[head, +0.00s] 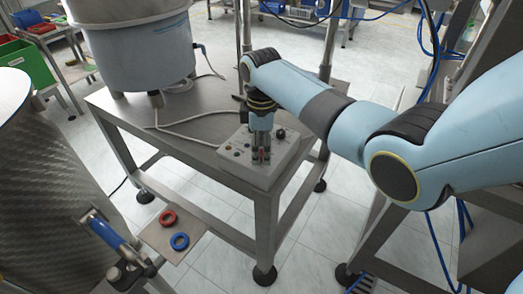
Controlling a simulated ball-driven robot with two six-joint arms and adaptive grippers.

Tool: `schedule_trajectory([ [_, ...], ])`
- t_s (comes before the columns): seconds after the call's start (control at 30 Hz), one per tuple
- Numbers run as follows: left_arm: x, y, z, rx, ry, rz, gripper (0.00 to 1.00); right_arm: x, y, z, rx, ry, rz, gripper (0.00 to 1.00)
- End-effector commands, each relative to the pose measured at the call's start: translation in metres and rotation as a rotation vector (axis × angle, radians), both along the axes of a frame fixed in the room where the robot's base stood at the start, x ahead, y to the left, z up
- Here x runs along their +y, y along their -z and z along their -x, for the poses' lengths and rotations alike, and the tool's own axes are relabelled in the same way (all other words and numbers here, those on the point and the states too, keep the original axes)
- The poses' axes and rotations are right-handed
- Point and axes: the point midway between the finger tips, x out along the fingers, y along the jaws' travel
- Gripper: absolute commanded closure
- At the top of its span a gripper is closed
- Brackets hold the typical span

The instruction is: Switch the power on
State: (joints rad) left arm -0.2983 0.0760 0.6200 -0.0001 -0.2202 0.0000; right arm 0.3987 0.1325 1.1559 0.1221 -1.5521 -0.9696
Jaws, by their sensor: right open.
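A grey control box (285,160) sits on the front right corner of a metal table. Several small buttons or lamps show on its left part, and a black knob (281,133) on its far right part. My right gripper (261,158) points down over the middle of the box. It is open, with a small red part showing between its dark fingers. I cannot tell whether the fingers touch the box or which control is the power switch; the gripper hides part of the panel. My left gripper is not in view.
A large light-blue feeder bowl (135,50) stands on the metal table (190,115), with a cable running toward the box. A small plate (165,245) at lower left holds a red ring (168,218) and a blue ring (180,241). A blue-handled fitting (105,232) is beside it.

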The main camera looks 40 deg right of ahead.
Motion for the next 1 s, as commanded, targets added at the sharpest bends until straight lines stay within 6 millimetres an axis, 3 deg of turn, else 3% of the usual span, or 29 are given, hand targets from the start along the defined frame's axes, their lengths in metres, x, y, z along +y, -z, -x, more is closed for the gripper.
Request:
schedule_trajectory([
  [0.37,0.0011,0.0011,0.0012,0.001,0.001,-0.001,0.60,0.0002,0.0087,-0.0002,-0.001,0.000,0.000,0.48],
  [0.77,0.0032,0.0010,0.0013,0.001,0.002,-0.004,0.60,0.0002,0.0087,0.0000,-0.001,0.000,-0.001,0.98],
  [1.0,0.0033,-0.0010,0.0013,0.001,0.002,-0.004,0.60,0.0003,0.0080,0.0001,-0.001,0.013,-0.001,1.00],
])
